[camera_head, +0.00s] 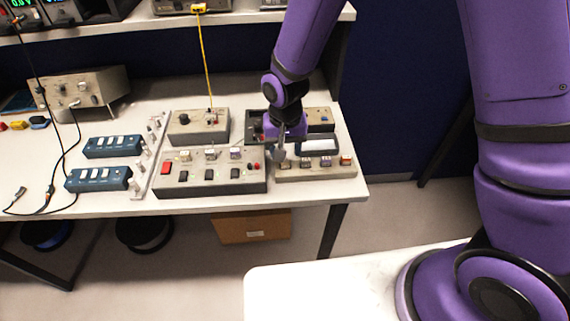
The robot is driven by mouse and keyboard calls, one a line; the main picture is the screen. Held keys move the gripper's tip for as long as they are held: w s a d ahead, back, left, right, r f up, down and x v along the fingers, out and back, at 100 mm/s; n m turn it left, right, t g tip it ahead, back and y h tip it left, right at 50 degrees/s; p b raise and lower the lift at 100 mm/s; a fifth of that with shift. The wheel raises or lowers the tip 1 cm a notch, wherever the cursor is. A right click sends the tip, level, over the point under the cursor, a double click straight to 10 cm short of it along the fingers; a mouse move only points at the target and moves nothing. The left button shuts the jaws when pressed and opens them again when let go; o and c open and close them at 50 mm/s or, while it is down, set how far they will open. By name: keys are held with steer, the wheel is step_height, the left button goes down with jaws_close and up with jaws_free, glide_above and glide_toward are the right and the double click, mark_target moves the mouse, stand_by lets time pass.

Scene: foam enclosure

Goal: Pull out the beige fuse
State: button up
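Several small fuse-like blocks stand upright on two grey boxes on the bench. The long control box (208,180) carries three along its back: a pale beige-looking one (185,156) at the left, then a pale one (210,153) and another with a purplish tint (236,153). The low box (317,173) to its right carries a row of small dark-sided blocks (307,164) with coloured tops, too small to tell which is beige. My gripper (280,154) points down at the left end of this row, partly hiding what is there. Its fingers are too small to tell apart.
A grey box with a black knob (185,125) and a yellow lead stands behind the control box. Blue switch boxes (112,146) are at the left. A tray with a white item (317,145) lies behind the low box. A shelf overhangs the back.

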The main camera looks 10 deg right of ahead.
steer(key=shift+f, duration=2.4)
jaws_close()
steer(key=shift+r, duration=0.15)
steer(key=shift+r, duration=2.85)
